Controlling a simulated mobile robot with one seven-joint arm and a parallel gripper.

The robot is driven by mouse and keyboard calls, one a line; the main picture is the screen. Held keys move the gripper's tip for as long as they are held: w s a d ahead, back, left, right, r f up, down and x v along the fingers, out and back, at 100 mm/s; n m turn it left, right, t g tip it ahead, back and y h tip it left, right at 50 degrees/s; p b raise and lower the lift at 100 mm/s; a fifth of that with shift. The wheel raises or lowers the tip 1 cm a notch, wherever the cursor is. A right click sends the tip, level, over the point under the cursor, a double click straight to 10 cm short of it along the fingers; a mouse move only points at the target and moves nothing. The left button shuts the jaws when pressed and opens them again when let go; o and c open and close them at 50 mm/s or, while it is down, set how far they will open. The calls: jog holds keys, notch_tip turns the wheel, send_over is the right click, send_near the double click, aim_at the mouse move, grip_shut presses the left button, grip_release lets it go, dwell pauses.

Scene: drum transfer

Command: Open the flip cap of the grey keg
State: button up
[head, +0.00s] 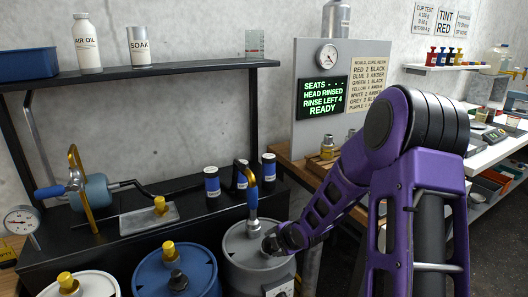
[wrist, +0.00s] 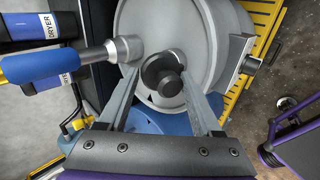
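The grey keg (head: 250,265) stands at the bottom centre of the head view, and its pale lid (wrist: 205,35) fills the middle of the wrist view. A black round cap with a raised stub (wrist: 165,82) sits on the lid; I cannot tell whether it is flipped open. My gripper (head: 272,243) reaches down over the lid from the right and hides the cap in the head view. In the wrist view its two fingers (wrist: 160,75) are apart, one on each side of the cap, with nothing visibly clamped.
A blue-handled fitting with a yellow hook (head: 252,190) rises from the keg lid, close beside my fingers. A blue keg (head: 205,265) and a white keg (head: 95,285) stand to the left. A small box (wrist: 240,55) juts from the grey keg's side.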

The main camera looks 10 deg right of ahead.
jog(key=w+g+p, duration=0.1)
jog(key=g+h+p, duration=0.1)
jog(key=g, duration=0.1)
jog(key=shift+w+a+r+g+p, duration=0.15)
jog(key=shift+w+a+g+p, duration=0.15)
jog(key=shift+w+a, duration=0.05)
jog(key=g+p, duration=0.1)
jog(key=w+g+h+p, duration=0.1)
jog(key=g, duration=0.1)
jog(key=f+g+p, duration=0.1)
jog(key=shift+w+a+g+h, duration=0.3)
notch_tip(320, 180, up, 17)
jog(key=p, duration=0.2)
notch_tip(320, 180, up, 9)
jog(key=m+t+h, duration=0.1)
jog(key=m+t, duration=0.1)
jog(key=t, duration=0.2)
send_over(267, 238)
jog(key=w, duration=0.5)
jog(key=shift+w+d+r+b, duration=0.1)
jog(key=shift+w+r+b, duration=0.1)
jog(key=shift+r+b, duration=0.25)
